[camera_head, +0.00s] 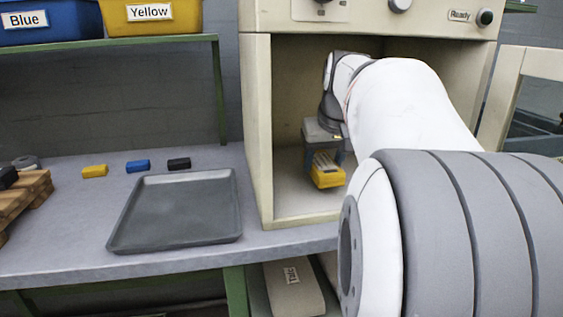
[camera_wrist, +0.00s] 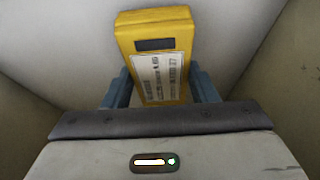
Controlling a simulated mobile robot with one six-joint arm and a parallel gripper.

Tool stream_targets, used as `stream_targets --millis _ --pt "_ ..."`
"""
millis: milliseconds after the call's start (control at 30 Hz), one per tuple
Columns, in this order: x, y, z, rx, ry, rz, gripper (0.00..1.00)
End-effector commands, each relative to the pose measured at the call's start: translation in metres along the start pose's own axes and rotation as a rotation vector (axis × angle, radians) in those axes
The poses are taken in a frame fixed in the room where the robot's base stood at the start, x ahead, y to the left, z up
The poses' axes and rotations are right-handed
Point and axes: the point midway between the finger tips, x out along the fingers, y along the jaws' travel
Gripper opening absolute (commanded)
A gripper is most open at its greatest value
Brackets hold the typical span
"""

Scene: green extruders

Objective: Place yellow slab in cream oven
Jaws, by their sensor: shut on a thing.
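The cream oven (camera_head: 258,130) stands on the bench with its front open and its door (camera_head: 502,95) swung out to the right. My arm reaches into the oven, and my gripper (camera_head: 327,166) is inside it. My gripper is shut on the yellow slab (camera_head: 327,178), which is a yellow block with a white printed label. In the wrist view the yellow slab (camera_wrist: 157,50) stands out between the two blue fingers of my gripper (camera_wrist: 160,92). I cannot tell whether the slab touches the oven floor (camera_head: 290,195).
A dark empty tray (camera_head: 185,210) lies on the bench left of the oven. Small yellow (camera_head: 94,171), blue (camera_head: 138,166) and black (camera_head: 179,164) blocks lie behind it. A wooden pallet (camera_head: 25,198) is at far left. Blue (camera_head: 50,24) and yellow (camera_head: 150,18) bins sit on the shelf above.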

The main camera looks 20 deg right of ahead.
Motion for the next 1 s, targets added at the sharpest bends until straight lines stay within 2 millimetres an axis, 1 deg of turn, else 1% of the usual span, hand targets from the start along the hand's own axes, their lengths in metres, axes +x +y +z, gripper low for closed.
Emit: stream_targets --millis 200,567,667,700,933,967,1000 --pt "0.000 -0.001 0.000 -0.001 -0.001 -0.001 0.22" --pt "0.011 0.000 0.004 0.000 -0.002 -0.001 0.22" --pt "0.011 0.000 0.004 0.000 -0.001 0.000 0.22" --pt "0.011 0.000 0.004 0.001 -0.003 -0.001 0.53" --pt "0.011 0.001 0.004 0.001 -0.003 0.000 0.72" --pt "0.011 0.001 0.004 0.001 -0.003 0.000 0.74" --pt "0.011 0.001 0.004 0.001 -0.003 0.000 0.74"
